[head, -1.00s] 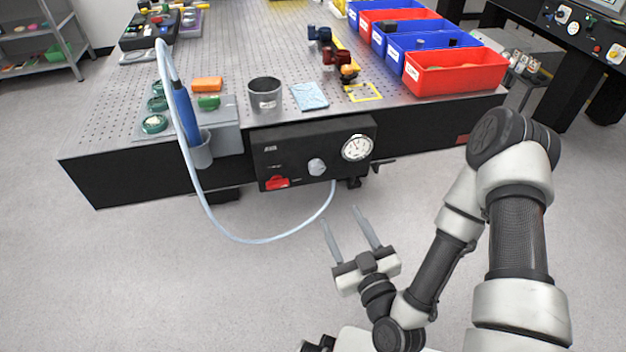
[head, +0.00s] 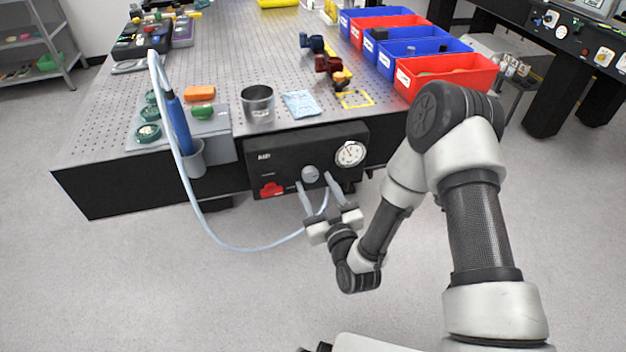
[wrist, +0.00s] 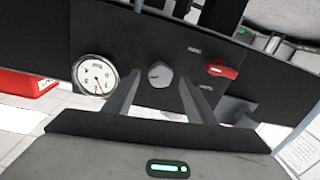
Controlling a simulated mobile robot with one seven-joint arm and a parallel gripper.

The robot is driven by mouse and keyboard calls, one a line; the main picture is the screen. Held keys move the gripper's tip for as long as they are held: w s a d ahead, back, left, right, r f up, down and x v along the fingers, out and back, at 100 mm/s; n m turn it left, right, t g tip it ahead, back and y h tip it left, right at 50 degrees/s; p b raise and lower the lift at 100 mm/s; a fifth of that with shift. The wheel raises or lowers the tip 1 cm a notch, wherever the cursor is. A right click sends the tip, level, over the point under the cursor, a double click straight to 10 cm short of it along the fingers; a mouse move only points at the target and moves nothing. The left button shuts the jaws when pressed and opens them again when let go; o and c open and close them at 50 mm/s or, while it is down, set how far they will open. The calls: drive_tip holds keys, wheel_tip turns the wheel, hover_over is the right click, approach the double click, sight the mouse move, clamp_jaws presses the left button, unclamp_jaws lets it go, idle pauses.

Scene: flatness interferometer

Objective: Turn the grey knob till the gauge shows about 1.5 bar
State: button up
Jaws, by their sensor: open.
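The grey knob (head: 310,174) sits on the front of a black panel box (head: 285,158) fixed to the table's front edge. In the wrist view the knob (wrist: 160,74) shows between my two fingers. The round white gauge (head: 349,154) is on the same panel, right of the knob; it also shows in the wrist view (wrist: 95,76). Its needle is too small to read surely. My gripper (head: 318,180) is open, with its fingers pointing at the panel, one to each side of the knob. I cannot tell whether they touch it.
A red lever (head: 271,189) is on the panel left of the knob; it also shows in the wrist view (wrist: 222,71). A pale hose (head: 212,232) loops below the panel. A blue tool (head: 179,124) stands in a grey holder at the left. The floor in front is clear.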

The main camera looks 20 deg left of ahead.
sight(310, 174)
drive_tip(key=shift+x, duration=1.4)
drive_tip(key=c, duration=1)
drive_tip(key=shift+f+b, duration=0.15)
drive_tip(key=shift+b, duration=0.5)
drive_tip(key=shift+c, duration=0.2)
drive_tip(key=o, duration=1)
drive_tip(key=shift+o, duration=0.2)
drive_tip(key=shift+s+d, duration=0.1)
drive_tip(key=shift+s, duration=0.05)
